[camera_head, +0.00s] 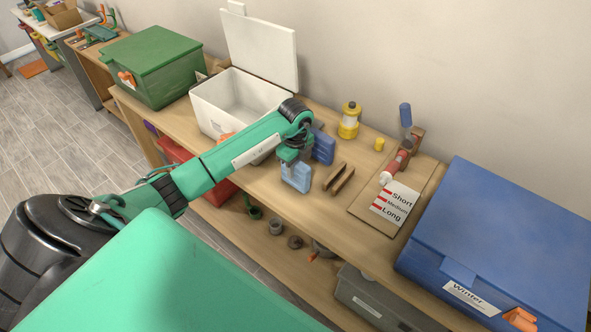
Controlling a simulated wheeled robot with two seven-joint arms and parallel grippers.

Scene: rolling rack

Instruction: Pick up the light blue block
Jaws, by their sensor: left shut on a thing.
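The light blue block (296,178) is near the middle of the wooden rack's top, close to its front edge. My left gripper (293,163) comes down onto the block from above and is shut on its upper part. The block looks upright; I cannot tell whether its bottom touches the surface. My right gripper is not in view.
A darker blue block (323,147) stands just behind the gripper. Brown wooden pieces (339,178) lie to the right. An open white box (226,106) stands at left, a large blue box (510,235) at right. A sign board (394,205) lies between.

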